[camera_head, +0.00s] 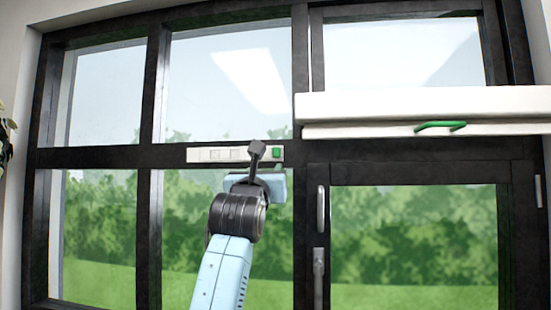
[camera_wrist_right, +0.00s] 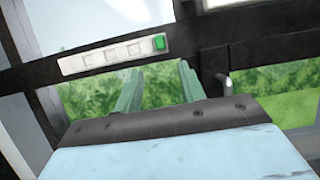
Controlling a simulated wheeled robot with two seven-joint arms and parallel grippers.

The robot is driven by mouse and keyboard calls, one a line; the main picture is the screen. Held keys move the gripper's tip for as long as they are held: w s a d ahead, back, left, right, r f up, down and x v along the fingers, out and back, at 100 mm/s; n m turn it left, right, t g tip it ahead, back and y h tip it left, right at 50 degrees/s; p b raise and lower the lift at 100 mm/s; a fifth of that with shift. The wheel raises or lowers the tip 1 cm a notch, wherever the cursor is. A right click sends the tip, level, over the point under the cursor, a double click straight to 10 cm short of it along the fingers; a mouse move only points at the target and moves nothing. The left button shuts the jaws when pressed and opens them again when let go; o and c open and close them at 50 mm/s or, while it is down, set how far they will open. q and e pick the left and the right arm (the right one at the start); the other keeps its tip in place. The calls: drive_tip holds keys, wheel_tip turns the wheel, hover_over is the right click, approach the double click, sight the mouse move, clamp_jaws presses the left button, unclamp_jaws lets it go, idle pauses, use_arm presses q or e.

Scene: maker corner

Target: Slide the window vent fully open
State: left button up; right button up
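The window vent is a white strip (camera_head: 209,154) on the dark middle bar of the window frame, with several pale square panels. A green slider tab (camera_head: 276,152) sits at its right end. In the right wrist view, the vent (camera_wrist_right: 92,59) and green tab (camera_wrist_right: 159,43) lie just beyond the fingers. My right gripper (camera_head: 256,148) is in front of the vent's right half, left of the tab, hiding part of the strip. In the right wrist view, its two fingers (camera_wrist_right: 160,68) are spread with nothing between them; they look short of the tab. My left gripper is not in view.
A white box-shaped housing (camera_head: 400,104) with a green handle (camera_head: 440,126) juts out at the upper right. A window handle (camera_head: 319,275) is on the right sash's frame. A plant (camera_head: 5,125) shows at the left edge. The space left of my arm is clear.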

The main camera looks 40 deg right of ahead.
sight(276, 153)
drive_tip(key=p+x, duration=0.5)
drive_tip(key=x, duration=0.7)
drive_tip(key=shift+w+d+r, duration=0.15)
drive_tip(key=shift+r, duration=0.1)
drive_tip(key=shift+w+d+r, duration=0.1)
drive_tip(key=shift+w+d, duration=0.2)
clamp_jaws()
